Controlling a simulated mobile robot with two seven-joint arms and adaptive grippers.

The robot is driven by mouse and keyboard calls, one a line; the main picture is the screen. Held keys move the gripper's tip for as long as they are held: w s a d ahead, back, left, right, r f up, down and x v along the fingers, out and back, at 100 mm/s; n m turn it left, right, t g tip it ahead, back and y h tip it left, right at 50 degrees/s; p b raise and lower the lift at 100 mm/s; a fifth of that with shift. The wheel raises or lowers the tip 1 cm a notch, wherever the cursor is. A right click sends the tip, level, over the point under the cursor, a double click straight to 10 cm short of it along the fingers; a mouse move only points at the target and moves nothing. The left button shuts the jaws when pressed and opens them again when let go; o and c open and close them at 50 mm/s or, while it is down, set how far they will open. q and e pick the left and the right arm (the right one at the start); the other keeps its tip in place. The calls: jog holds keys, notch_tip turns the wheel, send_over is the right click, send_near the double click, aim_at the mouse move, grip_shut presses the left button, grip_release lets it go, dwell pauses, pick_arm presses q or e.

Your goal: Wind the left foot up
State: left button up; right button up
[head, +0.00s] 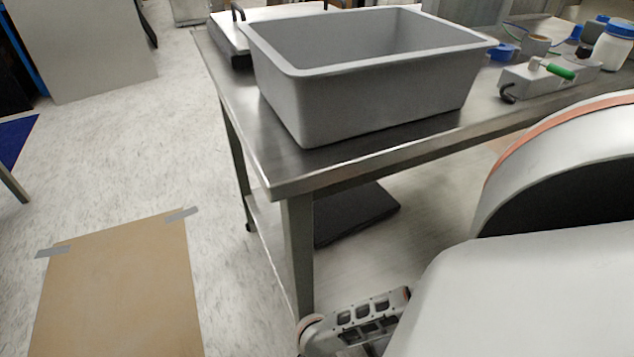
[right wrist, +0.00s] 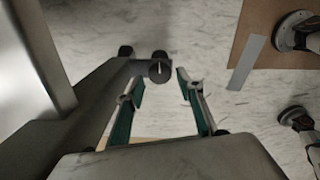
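In the right wrist view my right gripper (right wrist: 157,86) is open, its two teal-padded fingers spread apart with nothing held between them. A round black knob with a white line (right wrist: 160,70) shows between and just beyond the fingertips. It sits at the end of a dark frame (right wrist: 70,105) that runs in from the lower left. My left gripper is not in view.
A steel table (head: 300,170) holds a large grey bin (head: 370,110) and a grey device with a green handle (head: 540,75). A dark flat object (head: 355,215) is under the table. A taped brown sheet (head: 120,290) lies on the floor at left. Speckled floor around it is clear.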

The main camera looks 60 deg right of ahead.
notch_tip(320, 180, up, 9)
jog(key=shift+r, duration=0.15)
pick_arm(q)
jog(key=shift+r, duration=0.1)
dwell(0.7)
